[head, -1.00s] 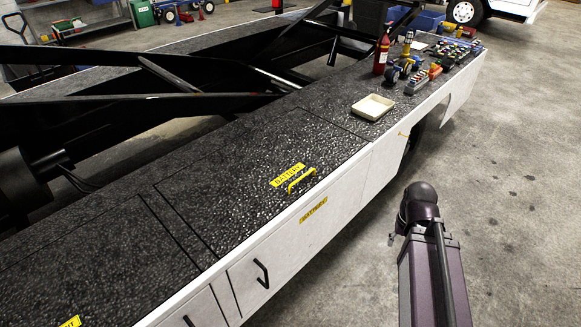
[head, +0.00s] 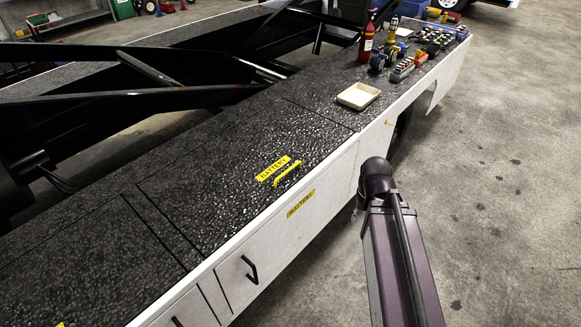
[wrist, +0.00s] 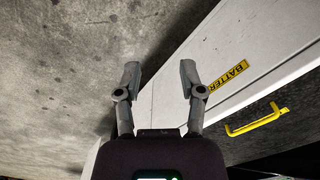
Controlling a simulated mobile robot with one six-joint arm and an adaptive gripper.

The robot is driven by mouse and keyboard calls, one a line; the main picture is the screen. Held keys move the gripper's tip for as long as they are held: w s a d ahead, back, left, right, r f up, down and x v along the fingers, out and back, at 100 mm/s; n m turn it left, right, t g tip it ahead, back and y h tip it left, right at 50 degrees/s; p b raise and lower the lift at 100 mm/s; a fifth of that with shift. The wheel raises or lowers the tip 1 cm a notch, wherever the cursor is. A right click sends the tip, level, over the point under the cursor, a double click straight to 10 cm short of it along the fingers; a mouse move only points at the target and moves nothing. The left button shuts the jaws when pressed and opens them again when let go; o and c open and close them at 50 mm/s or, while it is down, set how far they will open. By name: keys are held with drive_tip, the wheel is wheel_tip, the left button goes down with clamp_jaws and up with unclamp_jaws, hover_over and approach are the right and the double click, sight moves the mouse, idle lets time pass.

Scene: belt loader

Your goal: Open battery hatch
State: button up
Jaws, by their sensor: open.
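The battery hatch (head: 215,205) is a dark, rough-textured panel set flush and closed in the top deck of the belt loader. A yellow handle (head: 288,173) stands on it beside a yellow BATTERY label (head: 273,169). The handle also shows at the lower right of the wrist view (wrist: 257,121). My gripper (wrist: 157,76) is open and empty in the wrist view, its two fingers apart. The fingers are to the left of the handle there, over the floor and the edge of the white side panel. In the head view my gripper does not show; only my arm does.
The white side panel (head: 310,225) carries a second BATTERY label (head: 301,204) and a black handle (head: 250,270). A cream tray (head: 358,97), a red extinguisher (head: 367,43) and control levers stand farther along the deck. Black conveyor beams run at the left. The floor at right is clear.

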drive_tip(key=w+a+r+m+p, duration=0.4)
drive_tip(key=w+a, duration=0.6)
drive_tip(key=w, duration=0.4)
wheel_tip(320, 180, up, 4)
drive_tip(key=f+m+t+y+p, duration=0.1)
drive_tip(key=m+y+p, duration=0.1)
drive_tip(key=m+p, duration=0.15)
hover_over(289, 169)
drive_tip(key=s+d, duration=0.2)
drive_tip(key=shift+w+d+r, duration=0.1)
drive_tip(key=shift+d+r, duration=0.1)
drive_tip(key=shift+r, duration=0.05)
drive_tip(key=shift+f+b, duration=0.15)
drive_tip(key=shift+b, duration=0.25)
drive_tip(key=f+b, duration=0.4)
drive_tip(key=w+a+f+b, duration=0.1)
drive_tip(key=f+b, duration=0.3)
drive_tip(key=f, duration=0.1)
drive_tip(key=a+f+b, duration=0.1)
drive_tip(key=f+b, duration=0.3)
drive_tip(key=b, duration=0.1)
drive_tip(key=shift+w+f, duration=0.15)
drive_tip(key=shift+w, duration=0.15)
clamp_jaws()
